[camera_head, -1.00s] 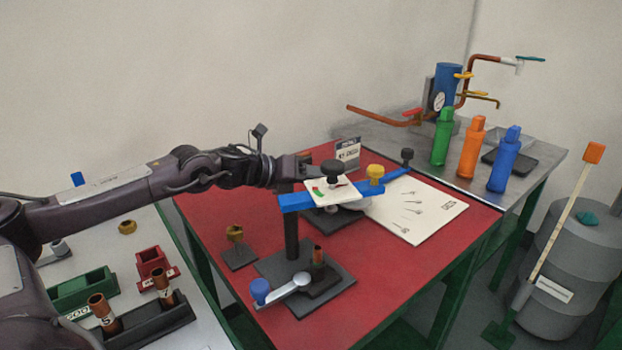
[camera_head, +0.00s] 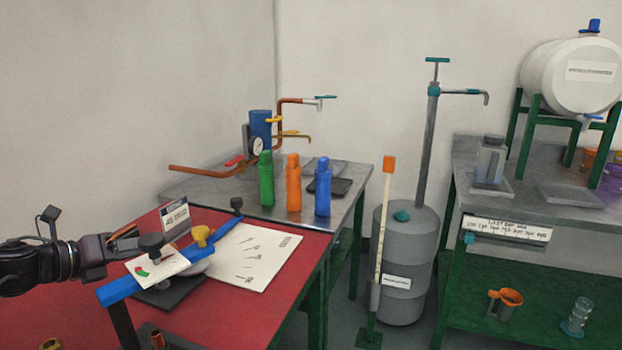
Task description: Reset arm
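My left arm comes in from the left edge over the red table (camera_head: 290,262). My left gripper (camera_head: 122,240) is at the blue bar (camera_head: 122,289) and the white card with a coloured dial (camera_head: 150,268). A black knob (camera_head: 151,244) stands on the card, and a yellow knob (camera_head: 201,235) sits farther along the bar. The fingertips are partly hidden, so I cannot tell whether they are open or whether they touch anything. My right gripper is not in view.
Green (camera_head: 266,180), orange (camera_head: 293,184) and blue (camera_head: 322,188) bottles stand on the metal table (camera_head: 352,172) behind. A grey barrel (camera_head: 404,255) with a pump stands on the floor. At right, a green-framed bench (camera_head: 530,165) holds a white tank (camera_head: 572,75).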

